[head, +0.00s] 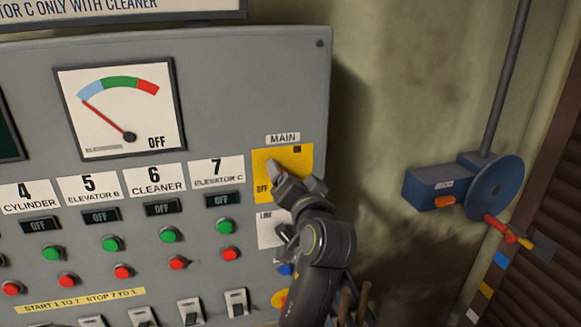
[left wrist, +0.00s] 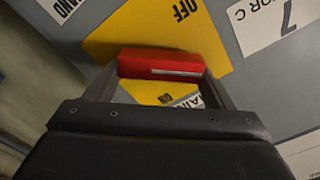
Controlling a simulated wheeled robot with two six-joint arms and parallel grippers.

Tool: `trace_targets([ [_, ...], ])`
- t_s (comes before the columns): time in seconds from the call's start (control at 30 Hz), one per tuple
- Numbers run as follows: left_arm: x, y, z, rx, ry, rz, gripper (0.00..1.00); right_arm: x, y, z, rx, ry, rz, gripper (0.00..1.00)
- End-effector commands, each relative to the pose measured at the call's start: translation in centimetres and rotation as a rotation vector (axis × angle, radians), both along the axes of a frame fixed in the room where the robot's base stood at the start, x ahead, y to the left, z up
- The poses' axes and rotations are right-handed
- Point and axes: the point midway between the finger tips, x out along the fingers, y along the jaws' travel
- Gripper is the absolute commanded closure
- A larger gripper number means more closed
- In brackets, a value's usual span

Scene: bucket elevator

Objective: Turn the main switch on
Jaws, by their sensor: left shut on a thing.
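The main switch is a yellow plate (head: 300,157) under a "MAIN" label at the right side of the grey panel. "OFF" is printed at its left and a small "ON" at its top right. My left gripper (head: 278,172) is in front of the plate and hides the switch handle in the head view. In the left wrist view the red handle (left wrist: 160,62), with a white line on it, sits between the fingers of my left gripper (left wrist: 160,78), which is shut on it. There, "OFF" is beyond the handle and "ON" on the near side. My right gripper is not in view.
A dial (head: 122,108) reads "OFF", its needle at the blue band's end. Below are numbered labels, dark "OFF" displays, green and red buttons, and toggle switches. A blue box with a disc (head: 495,188) is on the wall at right, with bare wall between.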

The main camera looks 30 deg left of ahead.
Motion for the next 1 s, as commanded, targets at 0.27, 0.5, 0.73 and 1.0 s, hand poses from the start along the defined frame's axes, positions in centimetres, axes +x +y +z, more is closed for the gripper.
trace_targets([
  [0.27, 0.2, -0.1, 0.0, 0.171, 0.200, -0.001, 0.46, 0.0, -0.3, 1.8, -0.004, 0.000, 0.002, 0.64],
  [0.5, 0.3, -0.2, -0.3, 0.318, 0.369, -0.001, 0.46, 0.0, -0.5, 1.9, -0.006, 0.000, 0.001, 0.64],
  [0.73, 0.3, -0.2, -0.5, 0.440, 0.512, 0.000, 0.46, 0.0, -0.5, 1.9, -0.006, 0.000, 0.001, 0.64],
  [1.0, 0.3, -0.3, -0.7, 0.537, 0.623, 0.000, 0.46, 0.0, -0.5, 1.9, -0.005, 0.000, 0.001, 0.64],
])
